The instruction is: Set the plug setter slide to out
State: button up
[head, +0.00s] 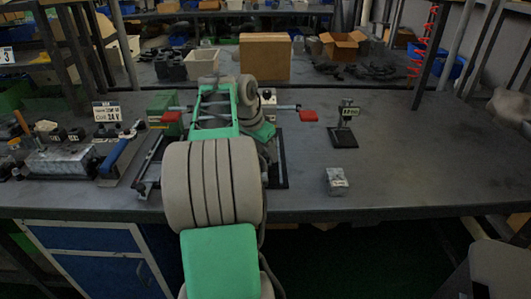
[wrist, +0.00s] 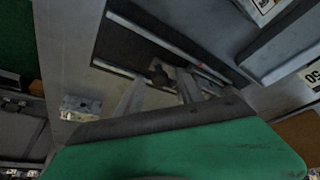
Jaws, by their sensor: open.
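A dark plate with pale rails (wrist: 155,35), which looks like the plug setter, lies below my gripper in the wrist view. A small dark knob-like part (wrist: 158,73) shows between the rails; I cannot tell surely that it is the slide, nor its position. My gripper (wrist: 160,92) is open, its two grey fingers apart on either side of that part. I cannot tell whether they touch anything. In the head view my arm hides most of the setter; part of a dark base (head: 281,165) shows to its right.
A small metal block (head: 337,181) sits near the front edge, right of my arm. A sign on a stand (head: 346,125) is behind it. A metal valve block (head: 62,162) and a blue-handled device (head: 120,152) are at left. The bench's right side is clear.

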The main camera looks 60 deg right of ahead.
grip_shut()
dwell(0.3)
dwell(1.1)
